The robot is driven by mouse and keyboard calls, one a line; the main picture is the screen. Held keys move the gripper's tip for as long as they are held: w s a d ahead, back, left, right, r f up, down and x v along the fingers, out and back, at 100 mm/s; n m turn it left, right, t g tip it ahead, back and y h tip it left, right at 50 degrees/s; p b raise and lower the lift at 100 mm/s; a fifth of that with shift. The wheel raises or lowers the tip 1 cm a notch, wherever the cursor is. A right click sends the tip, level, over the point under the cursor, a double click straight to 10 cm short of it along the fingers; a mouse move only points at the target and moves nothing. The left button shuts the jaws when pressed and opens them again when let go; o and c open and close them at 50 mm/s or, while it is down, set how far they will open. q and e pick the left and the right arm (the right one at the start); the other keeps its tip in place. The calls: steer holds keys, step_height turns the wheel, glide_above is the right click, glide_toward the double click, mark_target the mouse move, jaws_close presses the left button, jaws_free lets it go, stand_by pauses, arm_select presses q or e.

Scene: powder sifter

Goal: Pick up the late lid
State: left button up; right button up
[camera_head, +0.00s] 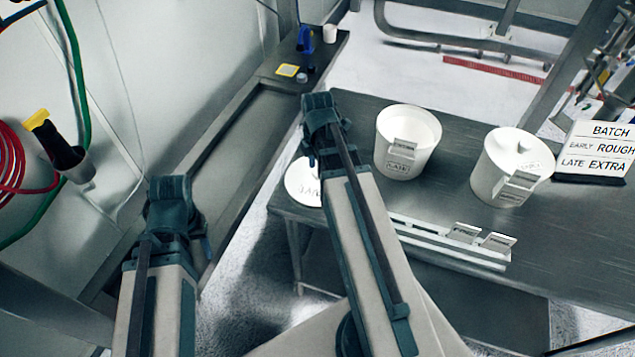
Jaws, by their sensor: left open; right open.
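The late lid (301,184) is a round white disc with dark lettering, lying at the left end of the grey metal table (452,205). My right arm covers its right part, and its label is only partly readable. An open white tub (422,131) with a LATE label stands to its right. My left arm rises at the lower left, away from the table. My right arm reaches up across the middle, beside the lid. Only arm links and joints show clearly; the fingertips of both grippers are hidden, so contact with the lid cannot be seen.
A second white tub (487,176) with a lid on stands further right, near a sign (597,151) reading BATCH, EARLY ROUGH, LATE EXTRA. A white rack (425,236) with small cards lies along the table's front edge. A dark bench (228,150) runs along the left wall.

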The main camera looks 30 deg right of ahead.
jaws_close()
arm_select(q)
steer(key=shift+r, duration=0.2)
arm_select(e)
steer(key=shift+r, duration=0.15)
